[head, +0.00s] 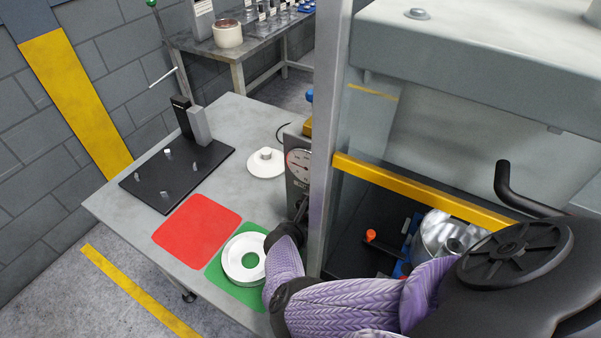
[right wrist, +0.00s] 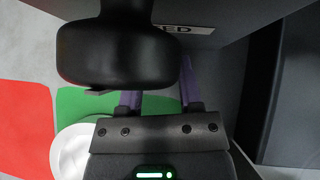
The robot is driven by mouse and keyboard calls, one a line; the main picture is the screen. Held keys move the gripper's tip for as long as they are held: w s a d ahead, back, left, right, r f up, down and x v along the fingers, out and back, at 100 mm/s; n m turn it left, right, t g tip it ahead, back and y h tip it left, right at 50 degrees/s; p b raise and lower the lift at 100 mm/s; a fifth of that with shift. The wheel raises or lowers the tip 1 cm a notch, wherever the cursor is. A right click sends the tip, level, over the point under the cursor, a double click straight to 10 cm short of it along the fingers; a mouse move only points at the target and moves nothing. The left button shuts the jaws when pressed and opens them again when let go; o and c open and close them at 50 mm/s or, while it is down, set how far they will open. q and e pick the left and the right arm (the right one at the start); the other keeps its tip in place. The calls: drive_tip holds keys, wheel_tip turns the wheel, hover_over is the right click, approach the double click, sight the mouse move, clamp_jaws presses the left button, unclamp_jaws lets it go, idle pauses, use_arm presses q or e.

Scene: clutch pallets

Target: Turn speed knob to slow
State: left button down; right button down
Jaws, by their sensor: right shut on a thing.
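The speed knob (right wrist: 118,52) is a large dark, rounded piece in the right wrist view, in front of a grey panel whose label (right wrist: 185,29) shows the letters "ED". My right gripper (right wrist: 160,98) has its purple fingers at the knob and is shut on it; the knob hides part of the left finger. In the head view my right gripper (head: 298,213) reaches the front of the box with the dial gauge (head: 299,166). The arm hides most of that contact, and the knob's setting cannot be read. My left gripper is not in view.
On the grey table (head: 232,117) are a red mat (head: 197,230), a green mat (head: 222,277) with a white ring (head: 244,259), a white disc (head: 266,165) and a black fixture (head: 150,187). The machine frame's grey post (head: 333,130) and yellow bar (head: 430,190) stand close to my right arm.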

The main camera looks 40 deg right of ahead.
drive_tip(key=shift+w+g+b, duration=0.1)
drive_tip(key=shift+g+b, duration=0.2)
drive_tip(key=shift+w+f+n+g+h+b, duration=0.1)
drive_tip(key=shift+n+g+h+b, duration=0.25)
drive_tip(key=shift+b, duration=0.25)
drive_tip(key=n+g+h+b, duration=0.1)
drive_tip(key=g+b, duration=0.1)
drive_tip(key=b, duration=0.2)
drive_tip(key=shift+w+a+n+g, duration=0.1)
drive_tip(key=shift+n+g, duration=0.15)
drive_tip(key=shift+g+h+b, duration=0.25)
drive_tip(key=shift+g+b, duration=0.15)
drive_tip(key=shift+b, duration=0.3)
drive_tip(key=shift+n, duration=0.3)
